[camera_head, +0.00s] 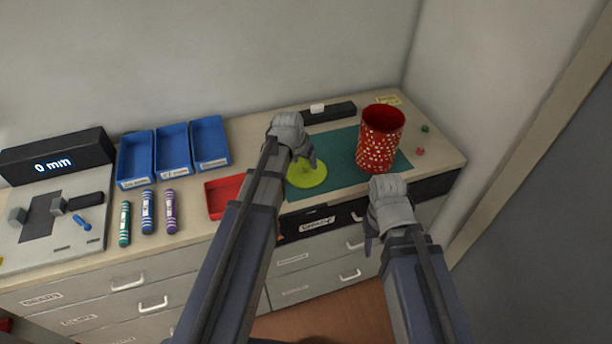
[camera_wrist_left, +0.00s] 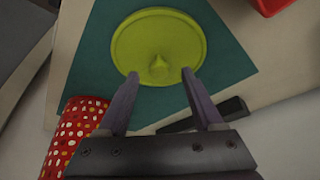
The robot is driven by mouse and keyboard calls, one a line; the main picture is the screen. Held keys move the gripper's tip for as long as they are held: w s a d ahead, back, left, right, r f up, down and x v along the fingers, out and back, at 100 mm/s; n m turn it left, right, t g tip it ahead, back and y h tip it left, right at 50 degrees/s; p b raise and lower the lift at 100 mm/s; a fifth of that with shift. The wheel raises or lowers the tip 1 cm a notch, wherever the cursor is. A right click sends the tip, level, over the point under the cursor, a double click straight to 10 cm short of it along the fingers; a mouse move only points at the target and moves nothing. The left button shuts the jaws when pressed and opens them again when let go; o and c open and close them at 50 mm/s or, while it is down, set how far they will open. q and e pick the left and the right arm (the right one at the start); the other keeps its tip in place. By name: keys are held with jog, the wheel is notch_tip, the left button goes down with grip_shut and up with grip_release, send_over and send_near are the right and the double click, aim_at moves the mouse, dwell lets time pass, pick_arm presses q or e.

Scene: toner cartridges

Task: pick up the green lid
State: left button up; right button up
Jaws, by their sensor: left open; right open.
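The green lid (camera_head: 308,174) is a yellow-green disc lying flat on the teal mat (camera_head: 345,150). In the left wrist view the lid (camera_wrist_left: 185,40) shows whole, with a small knob (camera_wrist_left: 159,67) standing up from it. My left gripper (camera_head: 306,160) is above the lid, partly covering it in the head view. In the left wrist view its two fingers (camera_wrist_left: 157,88) are apart, with the lid's knob beyond and between their tips, and nothing held. My right gripper (camera_head: 368,235) is open and empty in front of the drawer fronts, below the mat.
A red spotted cup (camera_head: 378,140) stands on the mat right of the lid. A red tray (camera_head: 222,196) lies to the left. Blue trays (camera_head: 172,150), cartridges (camera_head: 147,212) and a gauge (camera_head: 52,160) are further left. A black bar (camera_head: 335,113) lies behind.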

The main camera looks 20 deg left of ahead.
pick_arm(q)
jog(key=shift+b+x, duration=0.45)
jog(key=shift+x, duration=0.55)
jog(key=shift+s+r, duration=0.1)
jog(key=shift+c, duration=0.3)
grip_shut()
